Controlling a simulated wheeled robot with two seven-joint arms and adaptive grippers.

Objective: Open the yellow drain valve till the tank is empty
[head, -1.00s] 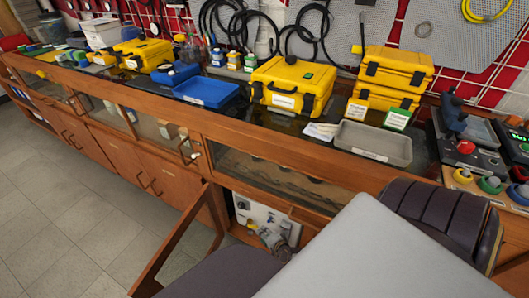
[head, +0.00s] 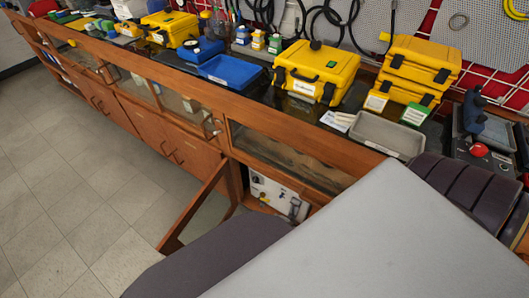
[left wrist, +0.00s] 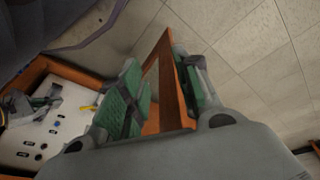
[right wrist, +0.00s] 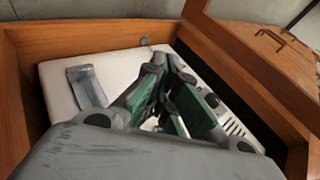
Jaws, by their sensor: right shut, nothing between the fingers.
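A white panel (head: 277,193) stands inside the open low cabinet, with dark fittings on it. It shows at the left of the left wrist view (left wrist: 42,140), with a small yellow piece (left wrist: 88,107) at its edge near my left gripper; I cannot tell whether this is the drain valve's handle. My left gripper (left wrist: 160,95) is open, and the wooden door shows beyond the gap between its fingers. My right gripper (right wrist: 165,105) is shut and empty in front of the white panel (right wrist: 65,100), beside a grey metal bracket (right wrist: 88,85). No water level is readable.
The open wooden cabinet door (head: 197,205) sticks out into the room. The wooden cabinet frame (right wrist: 20,70) borders the panel closely. The bench above carries yellow cases (head: 315,72), a blue tray (head: 222,68) and a grey tray (head: 388,135). Tiled floor (head: 70,200) is free at left.

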